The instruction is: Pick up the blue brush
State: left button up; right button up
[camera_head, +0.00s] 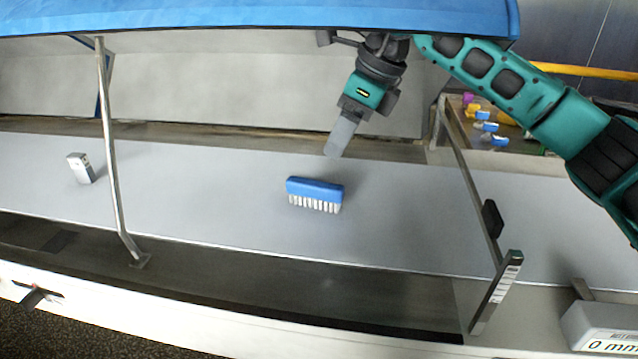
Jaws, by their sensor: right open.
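The blue brush (315,188) lies on the grey belt surface (230,205) near the middle of the view, with its pale bristles toward the front edge. My right gripper (335,153) reaches in from the upper right and points down, behind and slightly right of the brush. A gap shows in the picture between its fingertips and the brush. The gripper is open and holds nothing; its fingers overlap from this angle. My left gripper is not in view.
A blue cover (250,18) overhangs the belt. Metal posts stand at left (112,160) and right (473,195). A small grey box (80,168) sits at left. A tray (500,145) with colourful items is at back right. A display box (603,326) is at front right.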

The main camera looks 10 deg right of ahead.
send_over(317, 183)
jog(key=s+d, duration=0.1)
jog(key=s, duration=0.1)
notch_tip(317, 183, down, 6)
jog(key=shift+w+d+f, duration=0.1)
jog(key=shift+d+f, duration=0.05)
jog(key=x, duration=0.2)
jog(key=p+x, duration=0.1)
jog(key=x, duration=0.1)
jog(key=shift+w+f, duration=0.3)
jog(key=shift+w, duration=0.15)
jog(key=shift+w+f, duration=0.15)
jog(key=shift+f, duration=0.35)
jog(key=shift+f+b, duration=0.25)
jog(key=shift+b, duration=0.05)
jog(key=shift+c, duration=0.2)
jog(key=c, duration=1.1)
